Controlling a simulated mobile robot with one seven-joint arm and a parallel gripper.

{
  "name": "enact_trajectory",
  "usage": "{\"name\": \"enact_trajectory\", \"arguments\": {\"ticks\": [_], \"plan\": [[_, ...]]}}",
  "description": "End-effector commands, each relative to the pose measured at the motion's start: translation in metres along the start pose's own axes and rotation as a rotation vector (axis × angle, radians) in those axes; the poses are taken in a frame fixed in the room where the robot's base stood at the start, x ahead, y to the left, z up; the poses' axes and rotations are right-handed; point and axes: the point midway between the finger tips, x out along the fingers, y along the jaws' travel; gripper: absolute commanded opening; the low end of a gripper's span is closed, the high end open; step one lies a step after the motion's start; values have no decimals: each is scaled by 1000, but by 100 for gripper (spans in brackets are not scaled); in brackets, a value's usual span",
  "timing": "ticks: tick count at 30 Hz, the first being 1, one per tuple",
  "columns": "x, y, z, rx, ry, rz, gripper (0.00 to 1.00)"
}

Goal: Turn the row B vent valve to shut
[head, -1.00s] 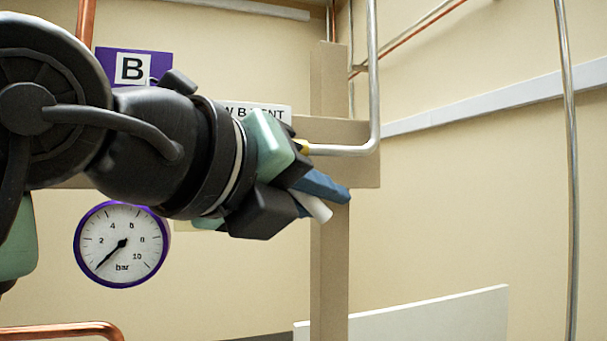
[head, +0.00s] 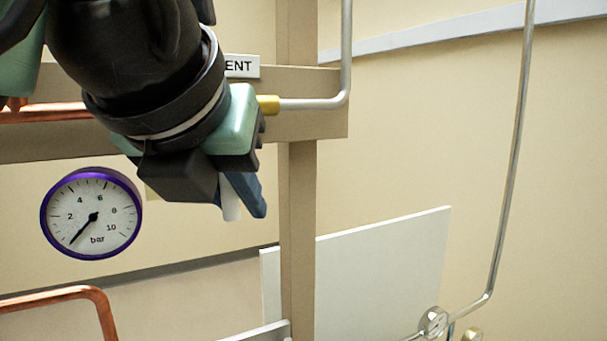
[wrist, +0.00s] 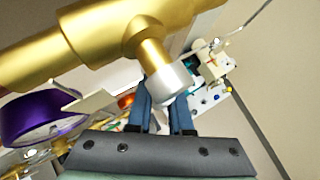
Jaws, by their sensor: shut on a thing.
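The row B vent valve is mostly hidden behind my arm in the head view; a brass end (head: 268,104) shows, joined to a steel pipe. The wrist view shows its gold body (wrist: 90,40) close up, with a silver-grey stem end (wrist: 172,82) by my fingers. My gripper (head: 243,196) has blue fingers pointing down, with a pale handle piece (head: 231,206) beside them. My gripper (wrist: 163,115) is shut on the valve handle, whose grip is largely hidden.
A purple-rimmed gauge (head: 92,213) reads near the low end, left of my gripper. A tan post (head: 298,230) stands just right of the fingers. A steel pipe (head: 345,50) bends up at the right. A copper pipe (head: 70,293) is lower left, a white panel (head: 385,265) lower right.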

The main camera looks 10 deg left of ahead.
Motion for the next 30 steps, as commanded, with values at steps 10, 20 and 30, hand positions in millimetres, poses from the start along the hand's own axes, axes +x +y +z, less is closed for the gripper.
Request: {"name": "enact_trajectory", "arguments": {"ticks": [10, 20, 30], "plan": [[4, 2, -7, 33, 49, 30, 0], [4, 2, -8, 34, 50, 30, 22], [1, 1, -3, 31, 39, 30, 31]]}}
